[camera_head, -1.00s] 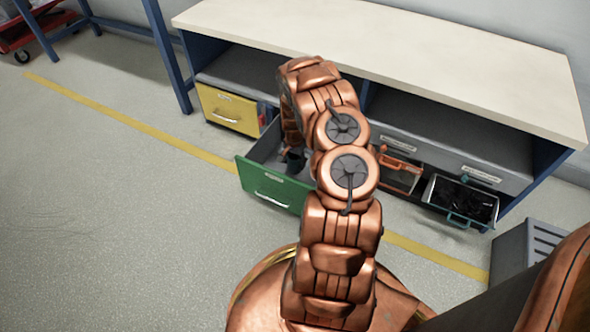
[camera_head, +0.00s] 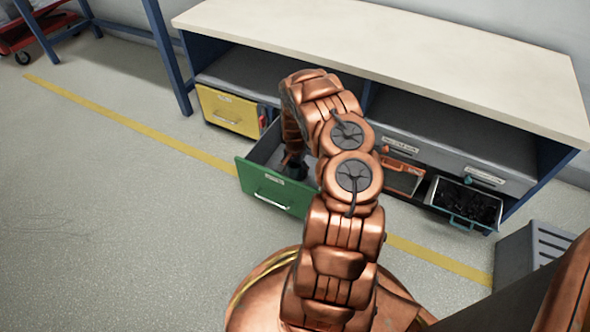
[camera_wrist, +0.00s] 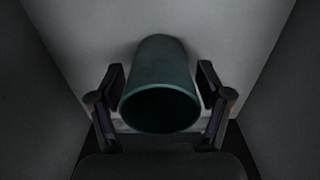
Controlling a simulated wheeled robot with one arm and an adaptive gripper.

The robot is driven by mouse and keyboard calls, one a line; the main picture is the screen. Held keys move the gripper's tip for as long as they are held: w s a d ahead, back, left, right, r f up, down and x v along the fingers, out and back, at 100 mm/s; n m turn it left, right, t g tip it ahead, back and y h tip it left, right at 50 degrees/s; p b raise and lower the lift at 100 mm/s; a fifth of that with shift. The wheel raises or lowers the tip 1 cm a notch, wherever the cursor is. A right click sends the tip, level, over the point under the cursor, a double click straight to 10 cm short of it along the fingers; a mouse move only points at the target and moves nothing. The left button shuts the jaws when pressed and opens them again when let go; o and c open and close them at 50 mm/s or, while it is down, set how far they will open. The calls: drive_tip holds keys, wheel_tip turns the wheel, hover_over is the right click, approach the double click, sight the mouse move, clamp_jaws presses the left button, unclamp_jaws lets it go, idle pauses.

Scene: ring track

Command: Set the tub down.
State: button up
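The dark green tub (camera_wrist: 160,88) shows in the wrist view with its round open mouth toward the camera. Its far end meets the pale floor of the drawer. My gripper (camera_wrist: 161,75) has one finger on each side of the tub, with a narrow gap visible on both sides, so it looks open around it. In the head view my gripper (camera_head: 294,168) is down inside the pulled-out drawer with the green front (camera_head: 272,188). My arm and gripper hide the tub there.
The drawer's grey walls (camera_wrist: 262,75) stand close on both sides. A yellow drawer (camera_head: 229,110) is at left, an orange-framed bin (camera_head: 402,177) and a grey bin with dark contents (camera_head: 464,203) at right. The white bench top (camera_head: 390,55) overhangs. Floor at left is clear.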

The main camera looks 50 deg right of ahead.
idle(0.3)
drive_tip(key=s+a+r+n+g+p, duration=0.15)
drive_tip(key=a+r, duration=0.35)
drive_tip(key=r, duration=0.9)
drive_tip(key=s+a+r+n+p, duration=0.1)
drive_tip(key=a+r+n+p, duration=0.15)
drive_tip(key=a+r, duration=0.75)
drive_tip(key=s+a+r+n+g, duration=0.1)
drive_tip(key=s+a+r+n, duration=0.2)
drive_tip(key=s+a+r, duration=0.6)
drive_tip(key=s+a+r+n, duration=0.3)
drive_tip(key=s+a+r, duration=0.35)
drive_tip(key=r, duration=0.45)
drive_tip(key=s+a+r+n, duration=0.1)
drive_tip(key=s+a, duration=0.1)
drive_tip(key=s, duration=0.2)
drive_tip(key=s+a+r+n+g, duration=0.1)
drive_tip(key=s+a+n, duration=0.1)
drive_tip(key=s, duration=0.3)
drive_tip(key=s+a+r+n, duration=0.1)
drive_tip(key=s+a, duration=0.2)
drive_tip(key=s, duration=0.1)
drive_tip(key=shift+s+a+n+p, duration=0.15)
drive_tip(key=shift+s+n+p, duration=0.15)
drive_tip(key=shift+n+p, duration=0.1)
